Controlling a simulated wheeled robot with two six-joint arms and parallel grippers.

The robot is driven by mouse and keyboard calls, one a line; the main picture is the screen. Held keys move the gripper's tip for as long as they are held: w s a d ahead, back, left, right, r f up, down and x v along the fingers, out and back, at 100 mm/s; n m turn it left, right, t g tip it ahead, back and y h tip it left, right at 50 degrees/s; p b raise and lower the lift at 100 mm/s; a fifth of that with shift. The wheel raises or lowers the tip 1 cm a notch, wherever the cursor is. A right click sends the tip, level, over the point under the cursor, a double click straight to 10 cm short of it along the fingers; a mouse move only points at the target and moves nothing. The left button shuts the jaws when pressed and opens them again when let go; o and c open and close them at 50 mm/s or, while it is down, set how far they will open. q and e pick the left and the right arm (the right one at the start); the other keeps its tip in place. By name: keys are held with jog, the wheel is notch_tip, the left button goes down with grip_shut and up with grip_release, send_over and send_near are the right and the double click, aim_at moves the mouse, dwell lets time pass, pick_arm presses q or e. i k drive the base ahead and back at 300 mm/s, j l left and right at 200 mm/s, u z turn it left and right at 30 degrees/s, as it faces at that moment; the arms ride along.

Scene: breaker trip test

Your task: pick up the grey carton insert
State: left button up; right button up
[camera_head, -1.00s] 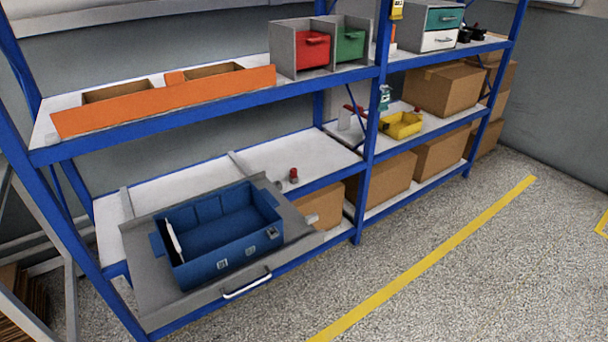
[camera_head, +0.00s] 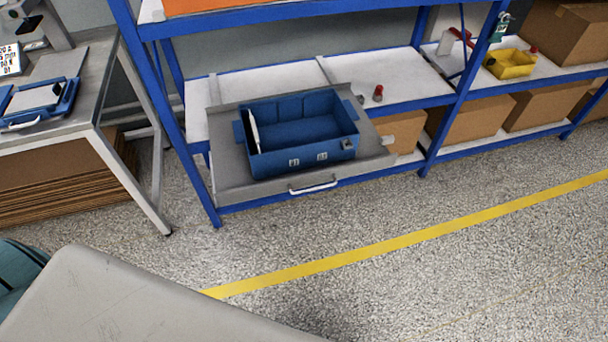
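I cannot pick out the grey carton insert with certainty. A thin pale panel (camera_head: 253,131) stands upright inside the left end of a blue crate (camera_head: 305,159); I cannot tell whether it is the insert. The crate looks otherwise empty and sits on a grey pull-out tray (camera_head: 232,181) with a silver handle, on the blue shelf rack. Neither of my grippers is in view.
A grey workbench (camera_head: 95,133) at the left holds a blue case (camera_head: 62,102), with flat brown cardboard (camera_head: 60,184) stacked below. A yellow bin (camera_head: 511,64) and cardboard boxes stand on the rack at right. Speckled floor with a yellow line (camera_head: 400,242) is clear.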

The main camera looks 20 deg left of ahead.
aim_at(49, 95)
jog(key=u, duration=2.1)
jog(key=z, duration=0.4)
